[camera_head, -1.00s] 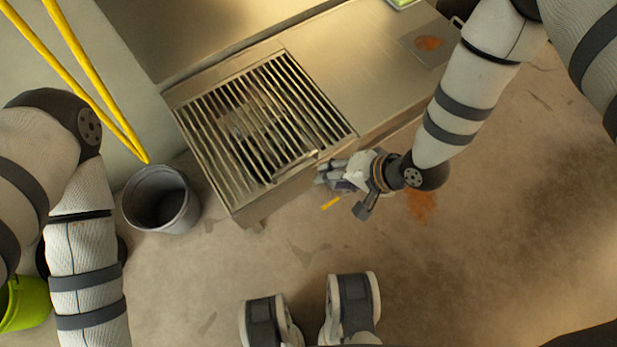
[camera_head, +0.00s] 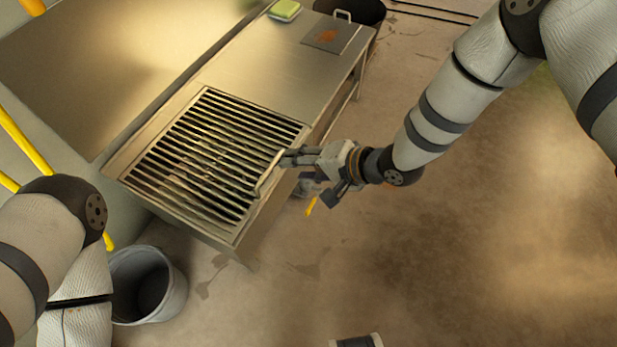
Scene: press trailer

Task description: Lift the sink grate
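The sink grate (camera_head: 215,150), a rack of parallel dark metal bars, lies flat over the sink at the near end of the steel counter. A raised bar handle (camera_head: 266,176) stands along its right edge. My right gripper (camera_head: 288,164) comes in from the right, with its fingertips at the upper end of this handle. They look very near or touching it; whether they close around it cannot be told. My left arm shows at the left edge, but its gripper is out of view.
The steel counter (camera_head: 265,65) carries a green-and-yellow sponge (camera_head: 284,10) and a plate with a handle and an orange stain (camera_head: 331,36). A grey bucket (camera_head: 150,285) stands on the floor below the sink. The floor at right is clear.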

